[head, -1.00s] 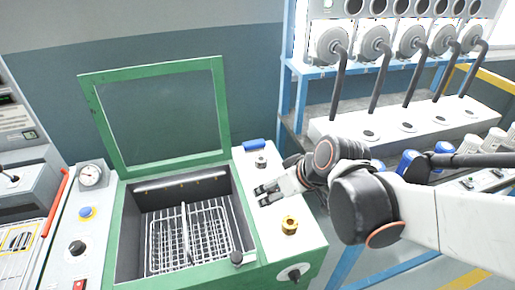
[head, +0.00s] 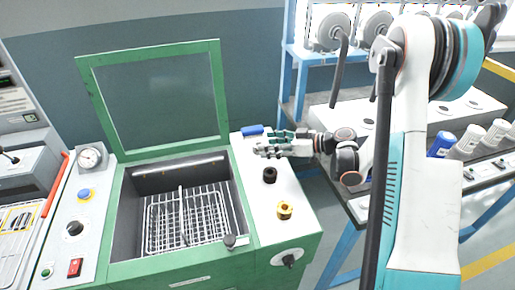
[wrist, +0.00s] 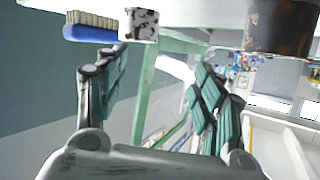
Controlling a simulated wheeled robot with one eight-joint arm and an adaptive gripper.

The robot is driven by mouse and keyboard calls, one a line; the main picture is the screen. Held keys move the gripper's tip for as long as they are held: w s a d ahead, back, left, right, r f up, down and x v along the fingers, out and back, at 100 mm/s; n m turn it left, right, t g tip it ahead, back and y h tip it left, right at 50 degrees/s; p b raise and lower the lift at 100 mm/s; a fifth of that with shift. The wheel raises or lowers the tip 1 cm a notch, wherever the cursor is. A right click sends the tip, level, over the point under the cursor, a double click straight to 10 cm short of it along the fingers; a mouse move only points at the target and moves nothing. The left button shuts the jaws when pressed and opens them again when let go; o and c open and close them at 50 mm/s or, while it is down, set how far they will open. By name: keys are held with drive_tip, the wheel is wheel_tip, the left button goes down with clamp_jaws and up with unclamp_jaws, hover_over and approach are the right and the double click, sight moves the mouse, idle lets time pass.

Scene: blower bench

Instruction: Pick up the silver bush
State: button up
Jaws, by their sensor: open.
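The silver bush (wrist: 142,25) shows in the wrist view as a short, speckled metallic cylinder at the top, on the white surface. In the head view it is hidden or hard to separate from my gripper fingers. My gripper (head: 268,149) is over the white top beside the green-framed basin, pointing left. In the wrist view my gripper (wrist: 162,62) has its two teal-padded fingers spread apart with nothing between them. The bush appears beyond the fingertips, nearer the left finger.
A blue-handled brush (head: 252,130) lies close behind the silver bush's spot. A black bush (head: 270,175) and a gold bush (head: 284,210) stand nearer on the white top (head: 262,196). The basin with a wire basket (head: 190,222) is left, its green lid (head: 150,95) raised.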

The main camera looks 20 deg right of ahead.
sight(255, 149)
drive_tip(key=shift+n+t+y, duration=0.4)
drive_tip(key=shift+n+y, duration=0.3)
drive_tip(key=shift+y, duration=0.1)
drive_tip(key=d+f, duration=0.2)
drive_tip(key=f, duration=0.1)
drive_tip(key=shift+w+d+f, duration=0.15)
drive_tip(key=shift+w+d, duration=0.25)
drive_tip(key=shift+b+x, duration=0.5)
drive_tip(key=shift+x, duration=0.55)
drive_tip(key=shift+w+d+b+x, duration=0.15)
drive_tip(key=shift+b+x, duration=0.45)
drive_tip(key=shift+x, duration=0.75)
drive_tip(key=shift+w+d+b+x, duration=0.15)
drive_tip(key=shift+b+x, duration=0.45)
drive_tip(key=shift+x, duration=0.7)
drive_tip(key=shift+a, duration=0.1)
drive_tip(key=c, duration=1.4)
